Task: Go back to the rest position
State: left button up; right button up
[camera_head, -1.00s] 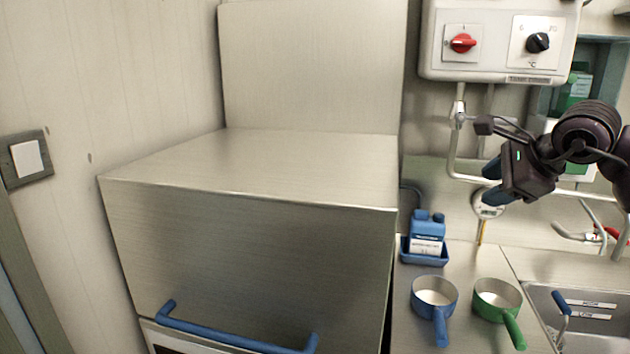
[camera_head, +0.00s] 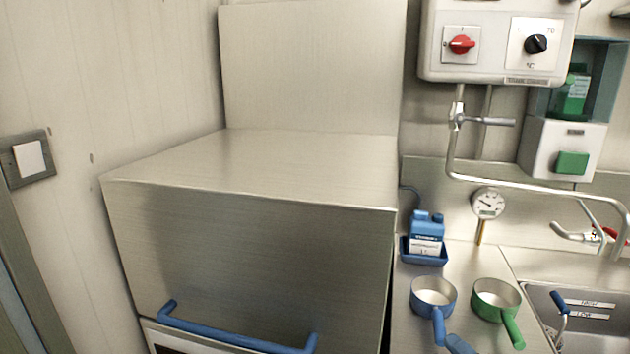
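A small blue tip (camera_head: 460,345), which looks like a fingertip of my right gripper, shows at the bottom edge beside the handle of the blue pan (camera_head: 434,292). The rest of that gripper is below the frame, so its opening is hidden. I cannot tell whether the tip touches the pan handle. My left gripper is not in view.
A large steel machine with a blue bar handle (camera_head: 236,342) fills the middle. On the right are a green pan (camera_head: 496,299), a blue bottle (camera_head: 427,228), a round gauge (camera_head: 489,204), a pipe valve (camera_head: 484,121), a control box (camera_head: 497,72) and a sink (camera_head: 590,312).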

jog(key=s+d+f+m+g+h, duration=0.2)
jog(key=s+f+m+h, duration=0.3)
jog(key=s+f+m, duration=0.4)
jog(key=s+d+f+m+g+h, duration=0.2)
jog(key=s+f+m+h, duration=0.3)
jog(key=s+f+m, duration=0.3)
notch_tip(320, 180, down, 4)
jog(key=m+g, duration=0.1)
jog(key=m, duration=0.1)
jog(key=shift+s+d+f+m+g, duration=0.15)
jog(key=shift+s+d+m+g, duration=0.1)
jog(key=shift+s+m+g, duration=0.15)
